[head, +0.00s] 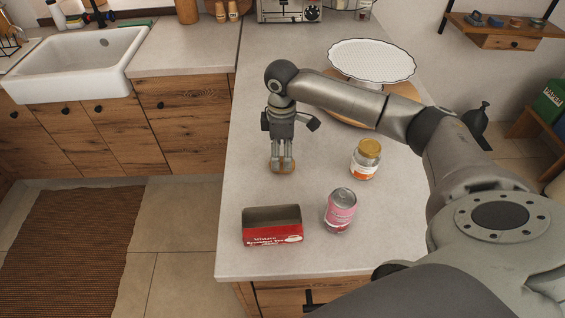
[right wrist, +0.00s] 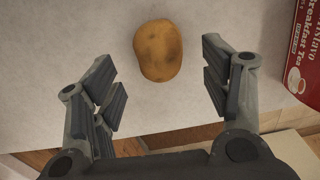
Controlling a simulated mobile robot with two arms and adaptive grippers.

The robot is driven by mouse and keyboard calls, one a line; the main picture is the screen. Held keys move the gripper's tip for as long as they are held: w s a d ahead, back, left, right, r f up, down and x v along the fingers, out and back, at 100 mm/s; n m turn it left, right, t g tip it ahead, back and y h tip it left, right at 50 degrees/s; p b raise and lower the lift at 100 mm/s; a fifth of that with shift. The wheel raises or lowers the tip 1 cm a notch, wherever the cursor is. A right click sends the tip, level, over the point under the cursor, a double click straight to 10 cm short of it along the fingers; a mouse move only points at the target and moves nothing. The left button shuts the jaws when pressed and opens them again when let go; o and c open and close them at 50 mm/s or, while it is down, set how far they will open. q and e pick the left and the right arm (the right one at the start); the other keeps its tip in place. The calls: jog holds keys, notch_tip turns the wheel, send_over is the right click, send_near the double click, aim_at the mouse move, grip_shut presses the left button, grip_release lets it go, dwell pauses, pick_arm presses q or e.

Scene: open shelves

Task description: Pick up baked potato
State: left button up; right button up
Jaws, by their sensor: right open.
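The baked potato (right wrist: 158,50) is a brown, rounded lump on the pale grey countertop (head: 320,262). In the right wrist view it lies between and slightly beyond the spread fingers. In the head view only a little of the potato (head: 275,168) shows, with my right gripper (head: 282,163) pointing down over it and hiding most of it. My right gripper is open and empty, its fingers apart from the potato on both sides. My left gripper is not in view.
A red tea box (head: 272,237) and a pink can (head: 340,211) stand near the counter's front. A gold-lidded jar (head: 366,160) is right of the gripper. A white cake stand (head: 370,62) is behind. The counter's left edge is close to the potato.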

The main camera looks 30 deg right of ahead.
aim_at(282, 160)
notch_tip(282, 160, down, 4)
jog(key=shift+r+p, duration=0.15)
jog(key=shift+p, duration=0.4)
jog(key=shift+f, duration=0.35)
jog(key=shift+c, duration=0.4)
jog(key=c, duration=1)
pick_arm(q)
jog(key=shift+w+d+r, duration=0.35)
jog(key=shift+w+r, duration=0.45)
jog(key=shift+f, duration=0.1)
pick_arm(e)
jog(key=shift+r, duration=0.15)
